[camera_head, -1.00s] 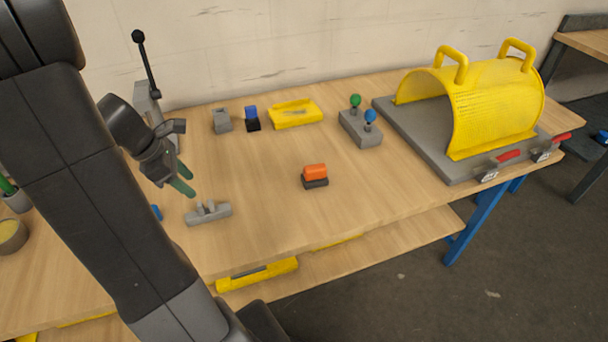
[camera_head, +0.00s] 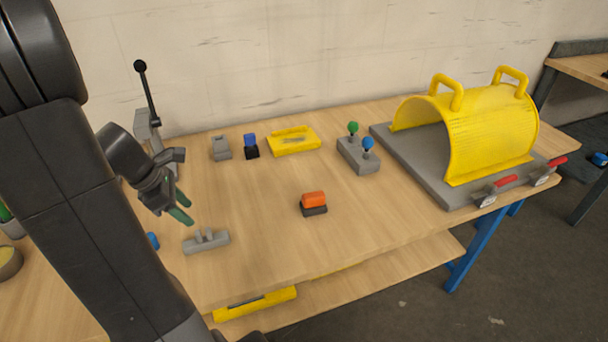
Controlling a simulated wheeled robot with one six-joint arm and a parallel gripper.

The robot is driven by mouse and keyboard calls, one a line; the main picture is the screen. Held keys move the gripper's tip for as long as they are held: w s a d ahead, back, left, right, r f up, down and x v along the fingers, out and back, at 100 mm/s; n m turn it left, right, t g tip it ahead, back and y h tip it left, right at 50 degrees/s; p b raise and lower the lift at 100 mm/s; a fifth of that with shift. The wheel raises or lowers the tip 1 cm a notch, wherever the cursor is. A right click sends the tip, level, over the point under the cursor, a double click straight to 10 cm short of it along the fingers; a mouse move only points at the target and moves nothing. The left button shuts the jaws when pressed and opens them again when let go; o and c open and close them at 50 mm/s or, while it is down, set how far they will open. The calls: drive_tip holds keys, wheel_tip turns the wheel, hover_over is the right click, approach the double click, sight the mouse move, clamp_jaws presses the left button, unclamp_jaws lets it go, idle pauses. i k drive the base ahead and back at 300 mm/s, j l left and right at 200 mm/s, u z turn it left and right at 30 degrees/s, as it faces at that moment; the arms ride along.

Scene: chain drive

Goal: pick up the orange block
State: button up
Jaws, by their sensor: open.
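The orange block (camera_head: 313,199) sits on a dark base (camera_head: 314,211) near the middle of the wooden table, towards its front edge. My gripper (camera_head: 185,207) is to the left of the block, above the table, with green-tipped fingers pointing down and to the right. The fingers are apart and nothing shows between them. The gripper is well clear of the orange block.
A grey fixture (camera_head: 206,241) lies below my gripper. A blue block (camera_head: 250,141) on a black base, a yellow tray (camera_head: 293,142) and a grey box with green and blue knobs (camera_head: 358,155) stand behind. A yellow guard (camera_head: 490,130) fills the right end.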

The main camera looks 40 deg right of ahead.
sight(313, 203)
drive_tip(key=l+u, duration=0.15)
drive_tip(key=l, duration=0.25)
drive_tip(key=k+l+u, duration=0.1)
drive_tip(key=l, duration=0.25)
drive_tip(key=k+l+u, duration=0.15)
drive_tip(key=l, duration=0.2)
drive_tip(key=k+l+u, duration=0.1)
drive_tip(key=l, duration=0.25)
